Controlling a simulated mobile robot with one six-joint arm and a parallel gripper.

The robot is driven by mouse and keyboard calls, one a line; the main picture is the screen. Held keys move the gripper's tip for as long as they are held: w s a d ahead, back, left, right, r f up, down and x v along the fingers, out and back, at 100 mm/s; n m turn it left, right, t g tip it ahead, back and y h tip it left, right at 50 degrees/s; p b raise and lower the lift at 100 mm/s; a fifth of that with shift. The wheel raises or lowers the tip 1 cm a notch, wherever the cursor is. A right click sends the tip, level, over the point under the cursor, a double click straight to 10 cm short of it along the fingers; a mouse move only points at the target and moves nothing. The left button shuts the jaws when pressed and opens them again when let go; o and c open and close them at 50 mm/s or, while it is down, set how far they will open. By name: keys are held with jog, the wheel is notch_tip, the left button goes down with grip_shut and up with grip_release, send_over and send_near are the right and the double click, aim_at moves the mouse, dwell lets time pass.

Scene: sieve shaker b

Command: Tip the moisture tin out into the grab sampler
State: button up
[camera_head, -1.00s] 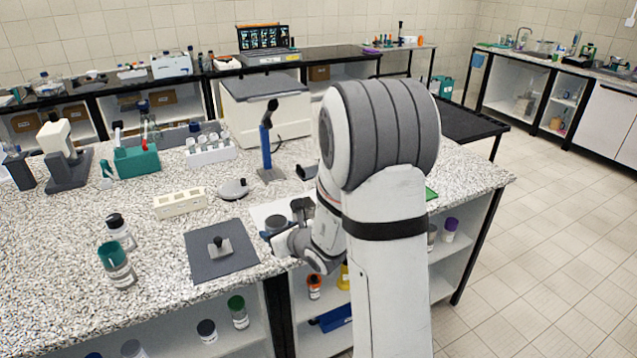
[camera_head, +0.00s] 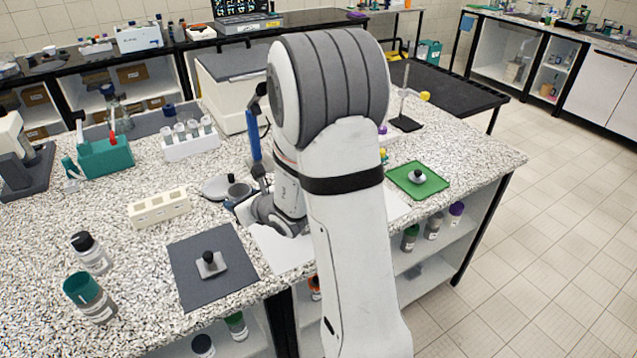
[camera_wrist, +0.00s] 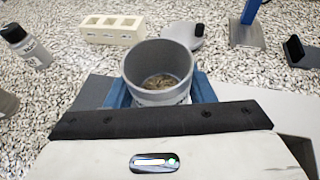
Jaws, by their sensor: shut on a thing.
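The moisture tin is a grey, open round cup (camera_wrist: 160,72) with brown grains inside. My gripper (camera_wrist: 160,97) is shut on it, its bluish fingers on either side, and holds it upright. In the head view the tin (camera_head: 238,190) is over the counter, with my gripper (camera_head: 243,203) at it and my arm coming in from the right. I cannot tell for sure which item is the grab sampler. A rounded light-grey item (camera_head: 216,187) with a dark knob lies just beyond the tin; it also shows in the wrist view (camera_wrist: 183,33).
A blue post (camera_head: 252,135) stands behind the tin. A cream block with holes (camera_head: 159,209) is to the left. A dark mat (camera_head: 189,279) with a knobbed weight, a black-capped bottle (camera_head: 91,256) and a teal-topped jar (camera_head: 99,305) are nearer. A green mat (camera_head: 434,187) is at right.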

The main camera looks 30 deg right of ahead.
jog(key=shift+w+f, duration=0.1)
jog(key=shift+w+d, duration=0.15)
jog(key=w+d+r+n+g+y+p, duration=0.1)
jog(key=w+d+n+g+y+p, duration=0.25)
jog(key=d, duration=0.65)
jog(key=s+d+f+n+h+b, duration=0.1)
jog(key=s+d+n+h+b, duration=0.1)
jog(key=d+n, duration=0.3)
jog(key=s+d+f+n+t+h+b, duration=0.1)
jog(key=s+d+f+n+h+b, duration=0.1)
jog(key=s+d+n+h+b, duration=0.1)
jog(key=shift+s+d+n+h+b, duration=0.15)
jog(key=shift+d+n+h+b, duration=0.45)
jog(key=shift+d+n+h, duration=0.2)
jog(key=n+h+b, duration=0.1)
jog(key=b, duration=0.6)
jog(key=r+n+t+h+b, duration=0.1)
jog(key=b, duration=0.7)
jog(key=shift+s+a+r+t+h, duration=0.15)
jog(key=shift+a+t+h, duration=0.1)
jog(key=shift+a, duration=0.15)
